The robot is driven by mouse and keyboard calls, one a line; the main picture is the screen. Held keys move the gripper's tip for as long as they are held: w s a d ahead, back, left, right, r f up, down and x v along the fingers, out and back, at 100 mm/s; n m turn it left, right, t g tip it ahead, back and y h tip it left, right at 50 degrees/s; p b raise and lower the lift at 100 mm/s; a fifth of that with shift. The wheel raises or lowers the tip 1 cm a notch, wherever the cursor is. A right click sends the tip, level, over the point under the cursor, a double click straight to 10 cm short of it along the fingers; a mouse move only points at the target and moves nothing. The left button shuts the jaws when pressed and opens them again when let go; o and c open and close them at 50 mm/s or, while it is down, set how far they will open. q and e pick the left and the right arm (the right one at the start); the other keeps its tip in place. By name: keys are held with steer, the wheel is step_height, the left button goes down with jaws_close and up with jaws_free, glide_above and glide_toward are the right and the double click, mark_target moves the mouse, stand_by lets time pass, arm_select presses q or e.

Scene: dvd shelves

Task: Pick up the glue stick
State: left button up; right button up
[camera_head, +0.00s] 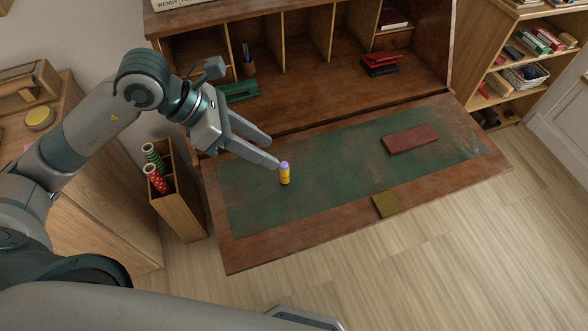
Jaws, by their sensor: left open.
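The glue stick (285,174) is a small yellow cylinder with a purple cap. It stands upright on the green leather surface of the fold-down desk (330,189), towards its left side. My left gripper (273,152) reaches in from the left, open and empty. Its two fingers point right and down, and one fingertip shows just beside the cap. I cannot tell whether that fingertip touches the glue stick. My right gripper is not in view.
A dark red flat case (410,139) lies at the desk's right, and an olive square (385,204) sits at the front edge. A wooden bin (176,202) with rolled paper stands left of the desk. A bookshelf (505,70) is at right. Bare desk lies around the glue stick.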

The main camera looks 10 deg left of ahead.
arm_select(q)
steer(key=a+y, duration=0.1)
steer(key=w+a, duration=0.1)
steer(key=a, duration=0.1)
steer(key=w+a+f+y, duration=0.1)
steer(key=shift+w+a+t+y, duration=0.1)
steer(key=shift+a+t+y, duration=0.2)
steer(key=shift+a+t, duration=0.1)
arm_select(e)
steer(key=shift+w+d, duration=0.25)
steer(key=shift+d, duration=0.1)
arm_select(q)
steer(key=shift+d, duration=0.1)
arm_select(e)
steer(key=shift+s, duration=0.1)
arm_select(q)
steer(key=p, duration=0.3)
glide_above(283, 164)
steer(key=s+a, duration=0.2)
steer(key=a, duration=0.1)
step_height(283, 164, down, 8)
steer(key=shift+x, duration=1.1)
steer(key=shift+d+f, duration=0.2)
steer(key=shift+f, duration=0.1)
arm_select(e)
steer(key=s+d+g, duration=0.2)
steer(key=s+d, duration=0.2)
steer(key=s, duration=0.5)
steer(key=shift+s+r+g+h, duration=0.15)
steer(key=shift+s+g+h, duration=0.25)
